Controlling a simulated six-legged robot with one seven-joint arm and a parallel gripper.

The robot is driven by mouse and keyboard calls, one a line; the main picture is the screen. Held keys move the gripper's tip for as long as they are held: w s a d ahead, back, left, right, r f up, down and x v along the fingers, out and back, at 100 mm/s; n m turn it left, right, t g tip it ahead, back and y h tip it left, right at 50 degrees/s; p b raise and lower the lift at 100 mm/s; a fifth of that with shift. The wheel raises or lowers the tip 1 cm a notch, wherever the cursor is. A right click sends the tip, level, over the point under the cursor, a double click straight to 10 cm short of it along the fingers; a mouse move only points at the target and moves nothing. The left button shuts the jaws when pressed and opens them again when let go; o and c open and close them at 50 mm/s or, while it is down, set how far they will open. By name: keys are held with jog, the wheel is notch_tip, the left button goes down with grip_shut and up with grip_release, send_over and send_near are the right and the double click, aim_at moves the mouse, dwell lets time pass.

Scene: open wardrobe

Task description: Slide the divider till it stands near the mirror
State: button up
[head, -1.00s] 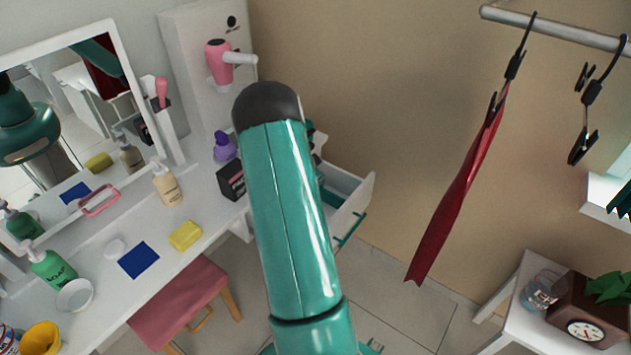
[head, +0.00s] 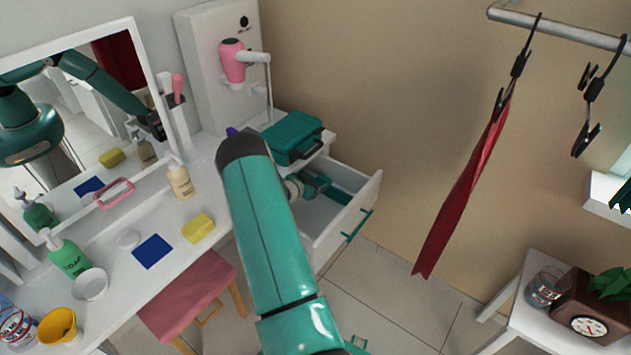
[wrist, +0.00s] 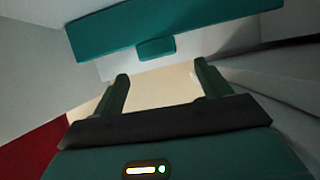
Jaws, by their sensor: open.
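The drawer (head: 345,212) under the white dresser top is pulled out. My gripper (head: 322,187) is at its opening, partly hidden by my arm. In the wrist view my gripper (wrist: 160,72) is open, with nothing between its fingers. A teal bar with a small tab, which looks like the divider (wrist: 170,25), lies ahead of the fingertips, apart from them. I cannot pick the divider out surely from my gripper in the head view. The mirror (head: 95,70) stands on the dresser at the left.
A teal case (head: 290,138) sits on the dresser top above the drawer. A pink hair dryer (head: 233,62), a lotion bottle (head: 180,182) and a yellow sponge (head: 198,228) are nearby. A pink stool (head: 187,300) stands below. A red cloth (head: 463,190) hangs at right.

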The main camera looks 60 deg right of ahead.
aim_at(324, 178)
jog(key=shift+h, duration=0.3)
jog(key=x, duration=0.7)
jog(key=shift+s+d+f, duration=0.2)
jog(key=shift+d+f, duration=0.05)
jog(key=shift+f, duration=0.05)
jog(key=c, duration=1.4)
jog(key=a, duration=0.3)
jog(key=w+a, duration=0.1)
jog(key=a, duration=0.5)
jog(key=shift+w+a, duration=0.15)
jog(key=shift+w, duration=0.05)
jog(key=o, duration=1.4)
